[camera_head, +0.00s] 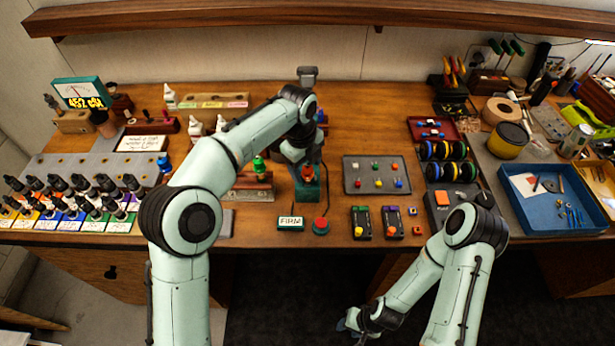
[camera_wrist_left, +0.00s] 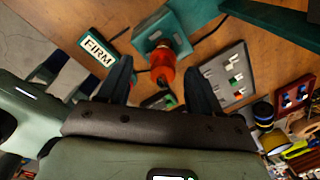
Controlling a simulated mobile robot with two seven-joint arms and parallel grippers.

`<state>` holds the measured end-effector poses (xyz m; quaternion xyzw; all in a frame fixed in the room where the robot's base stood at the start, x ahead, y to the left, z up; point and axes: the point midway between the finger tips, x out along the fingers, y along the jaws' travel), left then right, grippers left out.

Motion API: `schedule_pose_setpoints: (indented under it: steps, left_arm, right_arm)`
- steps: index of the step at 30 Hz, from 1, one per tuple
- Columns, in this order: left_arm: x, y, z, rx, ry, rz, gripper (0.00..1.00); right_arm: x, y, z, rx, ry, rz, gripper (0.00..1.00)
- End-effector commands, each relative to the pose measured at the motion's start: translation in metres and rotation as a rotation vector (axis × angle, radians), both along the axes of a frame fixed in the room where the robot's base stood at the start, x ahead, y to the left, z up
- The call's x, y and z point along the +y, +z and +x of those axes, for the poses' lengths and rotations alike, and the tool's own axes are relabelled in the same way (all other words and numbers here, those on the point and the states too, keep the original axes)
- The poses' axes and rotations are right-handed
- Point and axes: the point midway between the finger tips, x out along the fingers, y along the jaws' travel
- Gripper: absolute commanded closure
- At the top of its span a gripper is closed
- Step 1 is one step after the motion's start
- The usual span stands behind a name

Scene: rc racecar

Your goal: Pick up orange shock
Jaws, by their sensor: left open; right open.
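The orange shock (camera_head: 307,172) stands on a teal base (camera_head: 308,190) near the middle of the table's front half. In the left wrist view the orange shock (camera_wrist_left: 162,68) shows between my left fingers, with the teal base (camera_wrist_left: 150,38) beyond it. My left gripper (camera_head: 305,160) is over the shock in the head view, and the hand partly hides it. In the left wrist view my left gripper (camera_wrist_left: 160,85) is open, with a finger on each side of the shock; I cannot tell whether they touch it. My right gripper (camera_head: 350,322) is open, low in front of the table.
A "FIRM" sign (camera_head: 290,223) and a red button (camera_head: 321,224) lie in front of the base. A grey tray (camera_head: 377,187) with small coloured parts is to the right. A wooden block (camera_head: 253,193) with a green-topped part is to the left. A blue tray (camera_head: 540,215) stands far right.

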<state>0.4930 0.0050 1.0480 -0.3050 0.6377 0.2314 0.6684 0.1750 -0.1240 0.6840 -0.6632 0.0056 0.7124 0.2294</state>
Motion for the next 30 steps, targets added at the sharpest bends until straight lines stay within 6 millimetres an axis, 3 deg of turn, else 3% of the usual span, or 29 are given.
schedule_pose_setpoints:
  steps: [6,14,20,30]
  left_arm:
    - [-0.003,-0.035,0.004,0.002,0.0,0.001,0.35]
    - [-0.003,-0.039,0.006,-0.001,0.001,0.0,0.35]
    - [-0.003,-0.039,0.006,-0.001,0.001,0.0,0.97]
    - [-0.003,-0.036,0.006,-0.002,0.001,-0.001,0.97]
  right_arm:
    - [0.0,-0.007,-0.009,0.01,0.0,0.0,0.57]
    - [0.0,-0.008,-0.009,0.01,0.0,0.0,0.57]
    - [0.0,-0.007,-0.009,0.01,0.0,0.0,0.57]
    - [0.0,-0.007,-0.008,0.009,0.0,0.0,0.57]
